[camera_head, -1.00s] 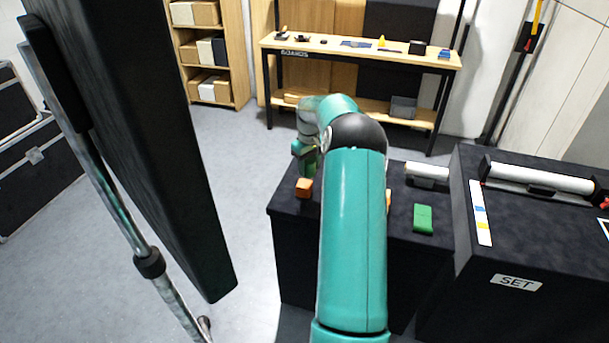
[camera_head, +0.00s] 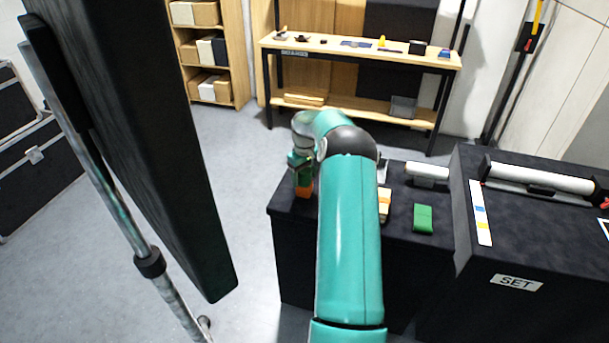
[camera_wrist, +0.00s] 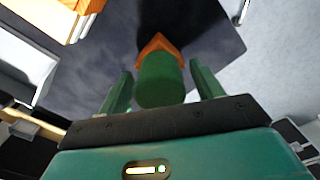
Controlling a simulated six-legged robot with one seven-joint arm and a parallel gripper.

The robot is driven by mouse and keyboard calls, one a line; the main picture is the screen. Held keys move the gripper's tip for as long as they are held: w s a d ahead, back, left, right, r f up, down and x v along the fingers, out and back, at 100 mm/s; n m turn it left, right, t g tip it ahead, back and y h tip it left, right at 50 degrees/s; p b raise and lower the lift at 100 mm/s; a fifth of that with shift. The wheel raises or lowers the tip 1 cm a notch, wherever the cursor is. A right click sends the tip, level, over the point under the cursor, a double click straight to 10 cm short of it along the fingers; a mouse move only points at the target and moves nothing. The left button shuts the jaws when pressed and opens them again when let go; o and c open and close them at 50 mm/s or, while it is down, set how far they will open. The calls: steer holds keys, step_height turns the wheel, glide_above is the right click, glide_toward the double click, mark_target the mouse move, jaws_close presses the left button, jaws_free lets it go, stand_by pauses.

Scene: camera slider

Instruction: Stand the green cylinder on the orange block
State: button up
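The green cylinder (camera_wrist: 160,82) is between the two fingers of my gripper (camera_wrist: 161,72) in the wrist view, with a narrow gap visible on each side. The gripper is open around it. The orange block (camera_wrist: 158,42) shows just beyond the cylinder, which covers much of it; the cylinder appears to be on the block, but the contact is hidden. In the head view the orange block (camera_head: 304,193) is near the left end of the black table (camera_head: 292,215), directly below my gripper (camera_head: 302,178). The cylinder is hard to tell from the green fingers there.
A green block (camera_head: 422,218) lies to the right on the table. A pale and orange object (camera_head: 384,206) is partly hidden by my arm. A white rounded object (camera_head: 427,172) lies behind. A taller black case (camera_head: 520,240) stands right, and a large dark panel (camera_head: 140,150) stands left.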

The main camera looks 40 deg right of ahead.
mark_target(305, 170)
step_height(305, 170, up, 12)
steer(key=shift+r, duration=0.2)
stand_by(0.5)
steer(key=shift+s, duration=0.15)
stand_by(0.5)
